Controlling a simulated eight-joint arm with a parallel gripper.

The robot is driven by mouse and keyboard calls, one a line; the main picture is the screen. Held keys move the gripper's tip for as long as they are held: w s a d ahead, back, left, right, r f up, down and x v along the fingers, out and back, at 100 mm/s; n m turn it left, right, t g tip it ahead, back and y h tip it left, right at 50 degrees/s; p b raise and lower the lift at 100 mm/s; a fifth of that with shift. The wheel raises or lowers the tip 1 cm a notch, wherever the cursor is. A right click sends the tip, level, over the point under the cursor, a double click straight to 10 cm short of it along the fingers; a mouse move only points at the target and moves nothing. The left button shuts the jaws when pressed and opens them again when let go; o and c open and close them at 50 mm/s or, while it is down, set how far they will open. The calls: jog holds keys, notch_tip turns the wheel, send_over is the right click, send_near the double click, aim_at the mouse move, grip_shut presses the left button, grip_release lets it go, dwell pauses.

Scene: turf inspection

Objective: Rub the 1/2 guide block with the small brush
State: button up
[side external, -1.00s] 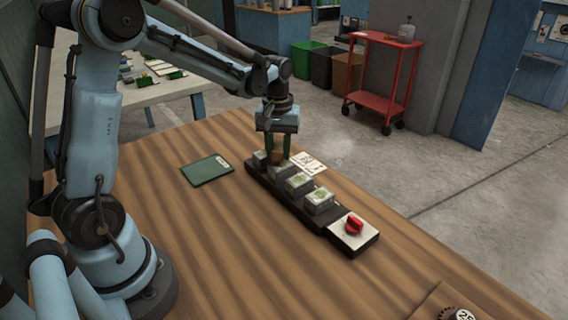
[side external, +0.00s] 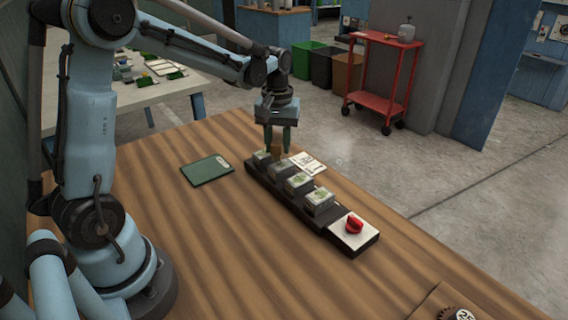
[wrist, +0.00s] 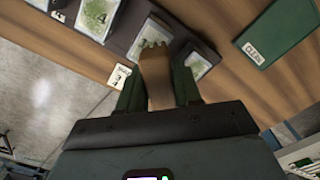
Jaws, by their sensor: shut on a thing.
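My gripper (side external: 277,143) is shut on a small brush (side external: 277,154) with a brown handle. In the wrist view the brush (wrist: 157,78) sits between my dark green fingers, its pale green bristles pointing at the row of blocks. Several grey guide blocks with greenish-white tops stand on a long dark rail; the near one (side external: 319,201) and the one behind it (side external: 298,183) show clearly. The brush is over the far part of the row, between a block (wrist: 98,14) and the far end block (wrist: 197,64). Block markings are unreadable, and contact is unclear.
The dark rail (side external: 262,181) ends in a white plate with a red knob (side external: 354,224). A white card (side external: 308,164) lies behind the row, and a green labelled pad (side external: 207,170) lies left of it. A round dial (side external: 459,313) sits at the front right. The table's middle is clear.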

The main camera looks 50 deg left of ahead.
jog(key=shift+r, duration=3.35)
